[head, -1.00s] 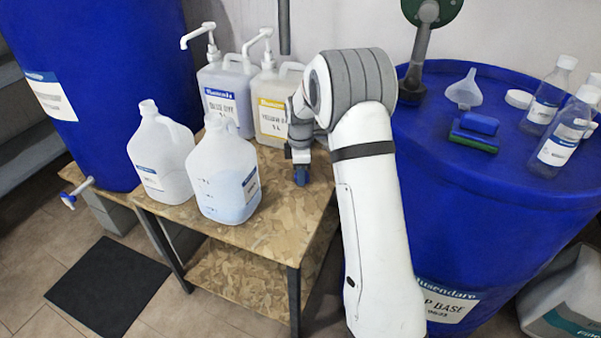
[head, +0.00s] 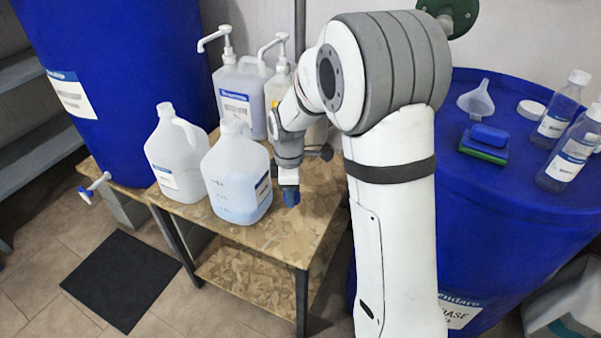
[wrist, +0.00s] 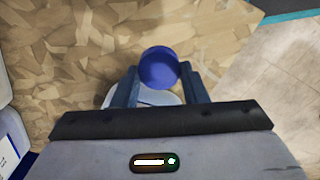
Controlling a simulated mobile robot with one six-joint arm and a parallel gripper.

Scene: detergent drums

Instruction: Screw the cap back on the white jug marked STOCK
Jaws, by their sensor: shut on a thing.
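Two white jugs stand upright on the wood-chip-patterned table. The left jug (head: 176,155) is at the left edge; the right jug (head: 238,178) is nearer the front and holds pale blue liquid. Both necks look white at the top. The label writing is too small to read, so I cannot tell which is STOCK. My gripper (head: 290,190) points down just right of the right jug, apart from it. It is shut on a blue cap (wrist: 158,67), held between the fingertips in the wrist view. A pale round shape shows under the cap there; I cannot tell what it is.
Two pump bottles, one lilac (head: 240,98) and one partly behind my arm, stand at the table's back. A large blue drum (head: 120,70) is at left. Another blue drum (head: 490,220) at right carries a funnel (head: 477,98), sponges and small bottles. The table's front right is bare.

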